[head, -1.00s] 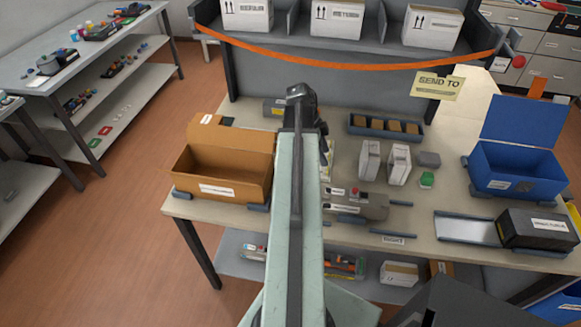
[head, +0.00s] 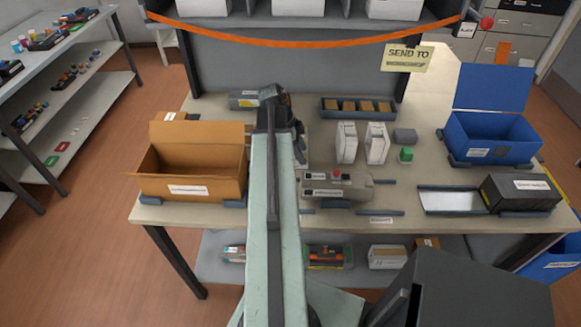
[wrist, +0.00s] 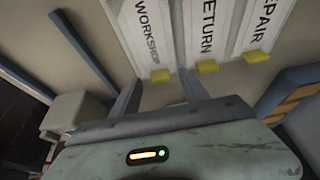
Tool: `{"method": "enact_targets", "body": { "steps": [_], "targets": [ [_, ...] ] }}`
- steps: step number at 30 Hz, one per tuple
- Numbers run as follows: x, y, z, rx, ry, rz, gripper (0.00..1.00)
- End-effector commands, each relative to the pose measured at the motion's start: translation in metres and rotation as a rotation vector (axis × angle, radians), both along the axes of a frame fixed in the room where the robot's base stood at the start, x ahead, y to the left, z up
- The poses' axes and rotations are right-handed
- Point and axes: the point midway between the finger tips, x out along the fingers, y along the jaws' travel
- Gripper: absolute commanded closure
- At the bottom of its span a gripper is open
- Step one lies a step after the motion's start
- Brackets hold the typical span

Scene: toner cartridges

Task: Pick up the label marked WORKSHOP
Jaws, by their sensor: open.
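The white label marked WORKSHOP (wrist: 150,35) lies on the beige table in the wrist view, with a yellow tab (wrist: 160,75) at its near end. My gripper (wrist: 162,92) is open, with its two dark fingers on either side of the near end, around the yellow tab. I cannot tell whether the fingertips touch the table. In the head view my arm hides the label and most of the gripper.
Labels marked RETURN (wrist: 204,30) and REPAIR (wrist: 262,28) lie close on the right, each with a yellow tab. An open cardboard box (head: 190,190) stands left of my arm, a grey device (head: 338,188) right. A SEND TO sign (head: 407,57) hangs behind.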

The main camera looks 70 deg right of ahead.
Motion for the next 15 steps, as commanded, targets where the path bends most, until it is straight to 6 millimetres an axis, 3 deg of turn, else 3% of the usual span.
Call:
{"method": "enact_targets", "body": {
  "steps": [1, 8, 14, 15],
  "targets": [
    [-0.0024, -0.0009, -0.0133, 0.000, 0.000, 0.000, 0.47],
    [-0.0035, -0.0016, -0.0099, -0.001, 0.000, 0.000, 0.47],
    [-0.0033, -0.0014, -0.0098, -0.001, 0.000, 0.001, 1.00],
    [-0.0032, -0.0014, -0.0098, -0.001, 0.000, 0.001, 1.00]
  ]
}}
